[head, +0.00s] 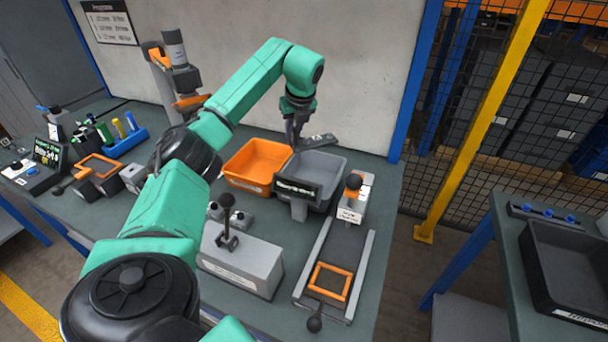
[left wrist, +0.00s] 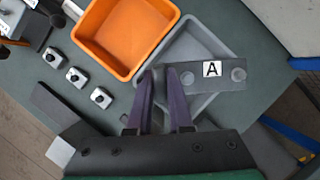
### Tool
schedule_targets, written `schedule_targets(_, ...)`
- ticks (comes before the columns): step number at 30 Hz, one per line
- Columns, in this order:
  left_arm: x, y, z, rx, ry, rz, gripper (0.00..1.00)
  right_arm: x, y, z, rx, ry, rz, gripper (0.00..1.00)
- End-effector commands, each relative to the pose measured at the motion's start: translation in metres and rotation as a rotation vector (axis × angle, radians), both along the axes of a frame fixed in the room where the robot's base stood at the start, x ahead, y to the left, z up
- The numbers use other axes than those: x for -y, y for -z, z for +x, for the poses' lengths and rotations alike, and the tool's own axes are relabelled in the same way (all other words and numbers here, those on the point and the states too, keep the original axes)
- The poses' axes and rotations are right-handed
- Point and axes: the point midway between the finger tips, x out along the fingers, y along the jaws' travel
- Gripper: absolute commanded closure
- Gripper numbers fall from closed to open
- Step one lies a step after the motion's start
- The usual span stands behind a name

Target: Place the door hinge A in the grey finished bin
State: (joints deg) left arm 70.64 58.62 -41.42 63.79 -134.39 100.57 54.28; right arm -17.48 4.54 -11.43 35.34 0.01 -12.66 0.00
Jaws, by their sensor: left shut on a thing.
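The door hinge A (left wrist: 225,76) is a dark grey plate with a white "A" label and round holes or studs. My left gripper (left wrist: 165,75) is shut on its left end. In the head view the hinge (head: 319,141) is held above the grey bin (head: 339,163), and the left gripper (head: 296,143) points down over that bin's left side. In the left wrist view the hinge overlaps the grey bin (left wrist: 190,32) and reaches past its right edge. The part of the bin under the hinge and fingers is hidden. My right gripper is not in view.
An orange bin (head: 256,160) stands left of the grey bin. A small dark display (head: 297,190) stands in front of the grey bin. A slide with an orange frame (head: 330,281) and a grey box with a lever (head: 240,262) are nearer. A wall stands behind the bench.

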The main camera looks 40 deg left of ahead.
Motion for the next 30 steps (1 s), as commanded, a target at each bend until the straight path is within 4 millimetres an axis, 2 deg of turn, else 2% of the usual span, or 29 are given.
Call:
schedule_targets(6, 0.0, 0.067, -0.001, -0.005, -0.001, -0.001, 1.0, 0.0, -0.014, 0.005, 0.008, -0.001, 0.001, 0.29)
schedule_targets(9, 0.0, 0.095, -0.001, -0.003, -0.001, -0.002, 1.0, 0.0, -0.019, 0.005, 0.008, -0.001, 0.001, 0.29)
schedule_targets(12, 0.0, 0.115, -0.001, -0.001, -0.001, -0.002, 1.0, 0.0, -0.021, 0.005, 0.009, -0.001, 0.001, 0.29)
schedule_targets(16, 0.0, 0.13, 0.0, 0.002, 0.0, -0.002, 1.0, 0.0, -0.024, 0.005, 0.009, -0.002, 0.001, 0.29)
schedule_targets(22, 0.0, 0.165, 0.0, 0.001, -0.001, -0.002, 1.0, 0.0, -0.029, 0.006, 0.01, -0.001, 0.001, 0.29)
schedule_targets(29, 0.0, 0.168, 0.0, 0.002, 0.0, 0.0, 1.0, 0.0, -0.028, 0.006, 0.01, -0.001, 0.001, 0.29)
schedule_targets(30, 0.0, 0.17, -0.001, 0.0, 0.0, 0.0, 0.74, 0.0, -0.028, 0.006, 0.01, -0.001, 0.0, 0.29)
